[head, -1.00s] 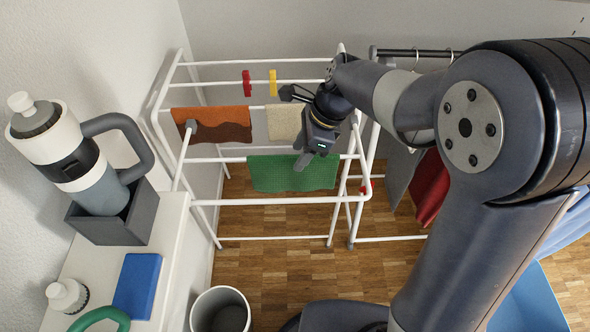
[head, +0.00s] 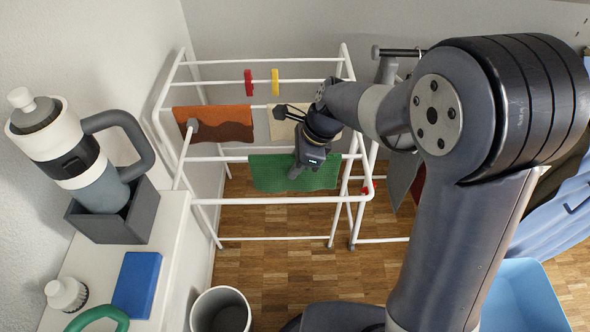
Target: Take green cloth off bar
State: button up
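The green cloth (head: 270,177) hangs over a front bar of the white drying rack (head: 205,202), in the middle of the head view. My gripper (head: 296,173) points down at the cloth's upper middle, and its fingertips overlap the cloth in the picture. I cannot tell whether they touch it. The fingers are small and dark, so I cannot tell whether they are open or shut. The arm reaches in from the right and hides part of the rack.
An orange and brown cloth (head: 214,123) and a beige cloth (head: 284,124) hang on a bar behind. Red (head: 248,83) and yellow (head: 275,82) pegs sit on a rear bar. A shelf with a blue block (head: 137,285) is at left. A bin (head: 221,312) stands below; a blue tub (head: 525,298) is at right.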

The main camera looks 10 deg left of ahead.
grip_shut()
